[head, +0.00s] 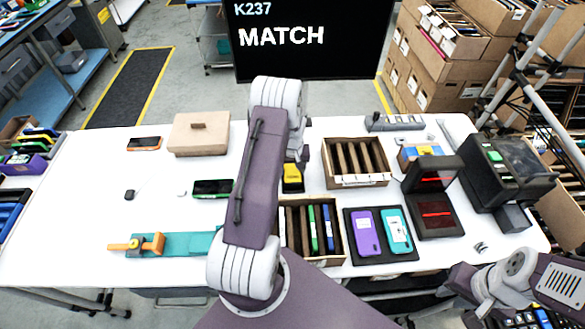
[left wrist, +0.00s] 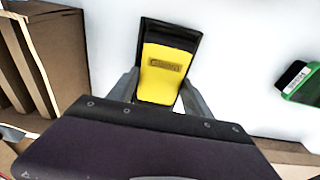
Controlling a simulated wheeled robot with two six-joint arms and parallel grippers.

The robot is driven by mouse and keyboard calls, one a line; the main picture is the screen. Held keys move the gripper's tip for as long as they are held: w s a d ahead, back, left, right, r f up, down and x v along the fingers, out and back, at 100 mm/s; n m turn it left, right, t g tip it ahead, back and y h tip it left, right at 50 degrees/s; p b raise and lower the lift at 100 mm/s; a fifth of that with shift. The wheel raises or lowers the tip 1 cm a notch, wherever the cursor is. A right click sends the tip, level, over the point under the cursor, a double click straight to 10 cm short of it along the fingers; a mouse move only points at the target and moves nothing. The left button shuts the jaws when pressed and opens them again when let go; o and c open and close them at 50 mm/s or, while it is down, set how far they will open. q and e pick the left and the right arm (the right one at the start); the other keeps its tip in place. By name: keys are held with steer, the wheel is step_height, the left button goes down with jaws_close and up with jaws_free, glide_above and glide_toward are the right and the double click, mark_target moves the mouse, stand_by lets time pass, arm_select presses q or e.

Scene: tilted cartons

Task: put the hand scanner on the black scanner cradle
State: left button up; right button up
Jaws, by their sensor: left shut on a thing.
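The hand scanner (left wrist: 164,75) is yellow with a dark upper end and lies between the fingers of my left gripper (left wrist: 158,92) in the left wrist view. In the head view its yellow body (head: 292,174) shows just right of my left arm, over the white table. My left gripper is shut on it. A black shape (left wrist: 170,27) shows behind and around the scanner's upper end; it looks like the black scanner cradle, but contact between them cannot be told. My right arm shows at the lower right of the head view, its fingertips out of sight.
Open cartons with dividers (head: 356,163) and (head: 331,248) stand close right of my left arm. A black tray (head: 380,256) holds purple and teal devices. A dark device with red light (head: 436,222) stands further right. The left table (head: 70,215) has free room.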

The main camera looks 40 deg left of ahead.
arm_select(q)
steer(key=shift+f, duration=0.1)
steer(key=shift+f, duration=0.1)
steer(key=o, duration=1.3)
